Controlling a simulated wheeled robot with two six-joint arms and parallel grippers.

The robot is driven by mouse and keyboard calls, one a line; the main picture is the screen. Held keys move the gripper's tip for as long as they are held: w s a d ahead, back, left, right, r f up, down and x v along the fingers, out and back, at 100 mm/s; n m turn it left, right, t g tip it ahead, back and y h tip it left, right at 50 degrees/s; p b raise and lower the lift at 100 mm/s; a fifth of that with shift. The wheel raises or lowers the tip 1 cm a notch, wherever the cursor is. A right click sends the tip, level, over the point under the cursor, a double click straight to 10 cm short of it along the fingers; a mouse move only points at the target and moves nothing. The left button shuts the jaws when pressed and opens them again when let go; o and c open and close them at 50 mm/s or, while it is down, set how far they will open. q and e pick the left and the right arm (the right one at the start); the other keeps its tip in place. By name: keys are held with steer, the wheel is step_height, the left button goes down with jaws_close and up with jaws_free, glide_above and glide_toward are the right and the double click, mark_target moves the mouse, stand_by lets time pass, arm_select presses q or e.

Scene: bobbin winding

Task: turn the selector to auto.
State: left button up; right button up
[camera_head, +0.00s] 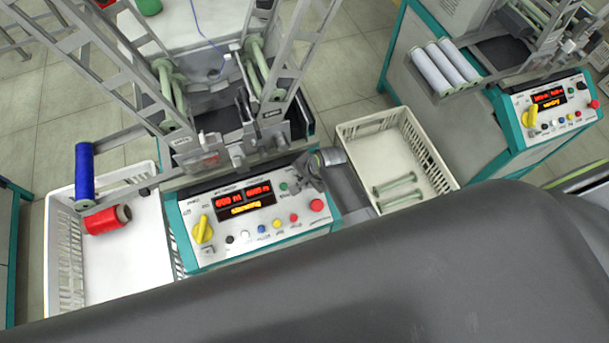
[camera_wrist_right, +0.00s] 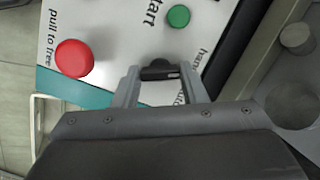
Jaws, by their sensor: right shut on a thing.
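The selector (camera_wrist_right: 160,70) is a small black knob on the white panel in the right wrist view. The labels "hand" and "auto" are beside it on the right, partly covered by my finger. My right gripper (camera_wrist_right: 160,78) is shut on the selector, with one finger on each side. Which label the knob points to, I cannot tell. In the head view my right gripper (camera_head: 306,178) is at the right end of the control panel (camera_head: 240,243) and hides the selector. My left gripper is not in view.
The green start button (camera_wrist_right: 178,15) and the red "pull to free" button (camera_wrist_right: 74,58) are close to my right gripper. A yellow rotary handle (camera_head: 202,230) is at the panel's left. Cream crates stand left (camera_head: 66,240) and right (camera_head: 437,172) of the machine.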

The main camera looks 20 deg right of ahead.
steer(key=m+p, duration=0.2)
steer(key=shift+r+m+t, duration=0.1)
steer(key=shift+m+t, duration=0.2)
steer(key=shift+m, duration=0.1)
steer(key=m+p, duration=0.1)
steer(key=m, duration=0.1)
steer(key=shift+s+m+t, duration=0.1)
steer(key=shift+m+t, duration=0.2)
steer(key=m+p, duration=0.1)
steer(key=m, duration=0.2)
steer(key=m+t+p, duration=0.1)
steer(key=m+p, duration=0.1)
steer(key=shift+f+m, duration=0.2)
steer(key=shift+m, duration=0.2)
steer(key=o, duration=1)
steer(key=shift+s, duration=0.1)
steer(key=shift+s+d+r, duration=0.1)
steer(key=shift+s+r, duration=0.15)
steer(key=shift+r, duration=0.35)
steer(key=p+v, duration=0.1)
steer(key=v, duration=1.5)
steer(key=shift+s+d+f+p, duration=0.2)
steer(key=shift+s+p, duration=0.1)
steer(key=shift+p, duration=0.1)
